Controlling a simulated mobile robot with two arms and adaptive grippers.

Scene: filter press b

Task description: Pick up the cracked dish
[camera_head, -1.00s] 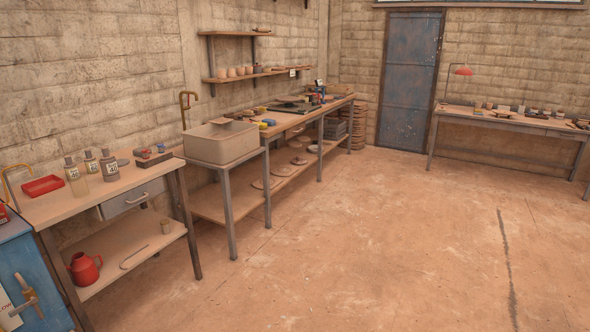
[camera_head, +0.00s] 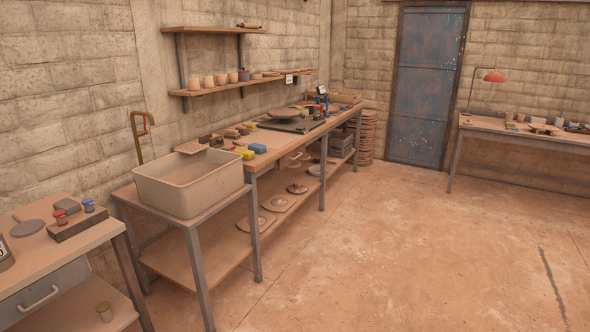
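No crack can be made out on any dish from here. A wide shallow dish (camera_head: 283,113) sits at the back of the long workbench (camera_head: 285,145), by a dark green board (camera_head: 292,126). Several round flat pieces, perhaps dishes or bats, lie on the bench's lower shelf, one of them a pale disc (camera_head: 250,225) near the front. A small dish-like piece (camera_head: 541,128) sits on the far right table. Neither of my grippers is in view.
A beige basin (camera_head: 190,187) stands on a table at the near end of the workbench. A wooden table with a drawer (camera_head: 45,293) is at the near left. A wall shelf (camera_head: 215,90) holds several pots. The floor (camera_head: 400,250) is clear to the right.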

